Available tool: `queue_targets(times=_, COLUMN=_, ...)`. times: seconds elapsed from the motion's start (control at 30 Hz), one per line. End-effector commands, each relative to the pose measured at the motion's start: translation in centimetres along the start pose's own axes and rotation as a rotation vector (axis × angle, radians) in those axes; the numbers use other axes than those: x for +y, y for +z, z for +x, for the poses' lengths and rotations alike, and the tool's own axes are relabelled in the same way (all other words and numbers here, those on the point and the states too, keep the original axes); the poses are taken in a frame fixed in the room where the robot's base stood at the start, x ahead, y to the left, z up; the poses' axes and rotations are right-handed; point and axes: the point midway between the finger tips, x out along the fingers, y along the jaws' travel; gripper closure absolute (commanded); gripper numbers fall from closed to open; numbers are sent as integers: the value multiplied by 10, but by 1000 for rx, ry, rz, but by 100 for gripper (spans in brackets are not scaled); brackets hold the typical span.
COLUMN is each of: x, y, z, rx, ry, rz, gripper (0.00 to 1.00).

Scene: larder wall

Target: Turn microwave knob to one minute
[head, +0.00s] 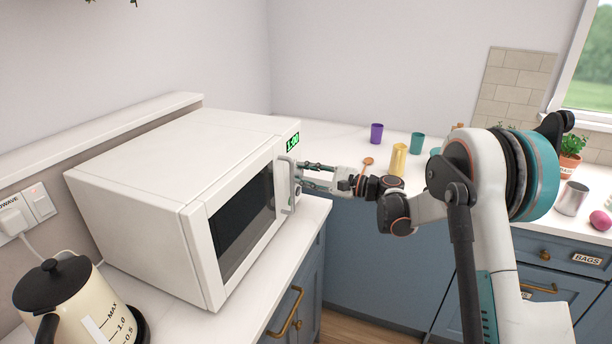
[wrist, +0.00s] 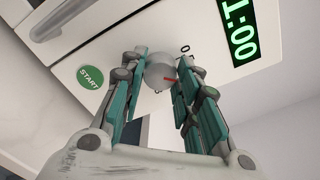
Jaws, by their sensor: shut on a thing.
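The white microwave (head: 150,180) stands on the counter at the left with its dark-windowed door shut. Its green display (head: 292,142) appears to read 1:00; it also shows, turned, in the wrist view (wrist: 238,30). The grey knob (wrist: 160,72) with a red pointer mark sits on the control panel between my fingertips. My gripper (head: 299,172) reaches the panel from the right and is shut on the knob; in the wrist view its teal fingers (wrist: 163,62) flank the knob. Part of the dial's markings is hidden behind the fingers. The green START button (wrist: 90,77) is beside the knob.
A cream kettle (head: 62,300) stands in front of the microwave at lower left. Blue drawers lie below.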

Motion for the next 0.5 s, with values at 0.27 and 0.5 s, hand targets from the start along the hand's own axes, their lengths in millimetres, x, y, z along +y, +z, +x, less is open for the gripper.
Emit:
queue_targets(times=0.27, x=1, y=0, z=0, rx=1, ry=1, rz=-2, gripper=50)
queue_targets(times=0.5, x=0, y=0, z=0, rx=0, ry=1, rz=-2, gripper=50)
